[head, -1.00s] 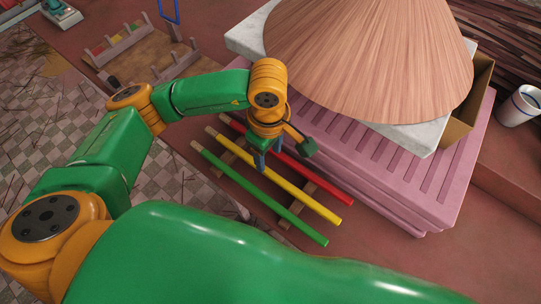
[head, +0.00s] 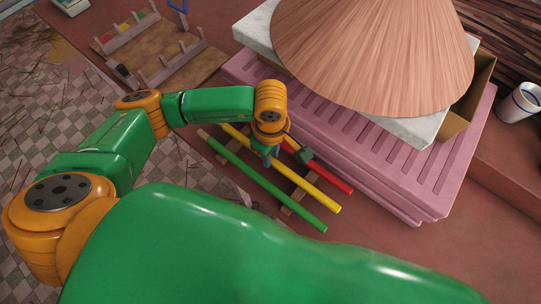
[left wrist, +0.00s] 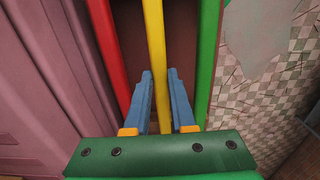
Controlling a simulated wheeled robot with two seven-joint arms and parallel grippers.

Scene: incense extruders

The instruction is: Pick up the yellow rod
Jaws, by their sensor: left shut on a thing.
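The yellow rod (head: 312,190) lies diagonally between the green rod (head: 270,187) and the red rod (head: 330,179) on the reddish table. My left gripper (head: 271,157) is over its middle, pointing down. In the left wrist view, the yellow rod (left wrist: 154,35) runs between the two blue fingers of my left gripper (left wrist: 160,75), which are shut on it. The red rod (left wrist: 107,45) is left of the fingers and the green rod (left wrist: 207,45) right of them. My arm hides part of the rods in the head view. My right gripper is not in view.
A pink slatted crate (head: 440,195) stands close beside the red rod, with a brown cone (head: 375,60) on a pale slab above it. A wooden rack with posts (head: 185,68) is at the upper left. A white mug (head: 519,104) stands at the right.

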